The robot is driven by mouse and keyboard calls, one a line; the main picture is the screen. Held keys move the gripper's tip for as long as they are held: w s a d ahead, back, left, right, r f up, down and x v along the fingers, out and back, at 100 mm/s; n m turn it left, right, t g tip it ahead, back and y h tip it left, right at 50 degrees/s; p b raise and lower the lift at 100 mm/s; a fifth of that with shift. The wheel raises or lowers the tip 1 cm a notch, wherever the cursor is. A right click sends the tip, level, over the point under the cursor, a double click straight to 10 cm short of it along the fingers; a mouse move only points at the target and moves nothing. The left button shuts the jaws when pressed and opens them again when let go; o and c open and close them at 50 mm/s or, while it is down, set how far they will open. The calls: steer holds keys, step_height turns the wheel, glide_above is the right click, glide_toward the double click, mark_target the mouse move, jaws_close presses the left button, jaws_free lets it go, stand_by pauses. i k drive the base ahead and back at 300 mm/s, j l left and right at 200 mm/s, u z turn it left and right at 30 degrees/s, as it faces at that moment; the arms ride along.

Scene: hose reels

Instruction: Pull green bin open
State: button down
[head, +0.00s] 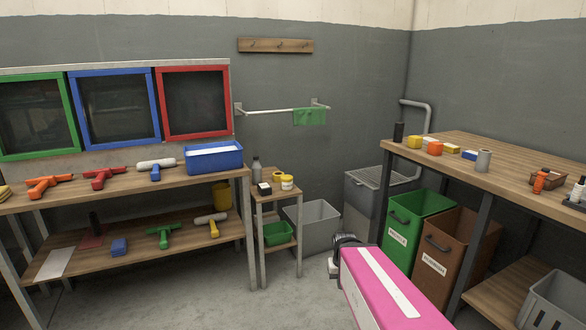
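A tall green bin (397,243) stands under the right-hand workbench, beside a brown bin. Its front carries a black handle near the top and a white label; its open top shows part of the inside. My pink arm reaches in from the bottom of the view, and its dark end with my gripper (340,250) is left of the green bin and apart from its handle in the picture. The fingers are small and partly hidden by the arm, so I cannot tell whether they are open or shut.
The brown bin (458,254) is right of the green one, behind a dark bench leg (472,240). A grey sink unit (363,200) stands left of the green bin. A grey tub (312,237) and small stand (278,195) are further left. Concrete floor is clear in the middle.

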mark_target(407, 214)
steer(key=i, duration=1.05)
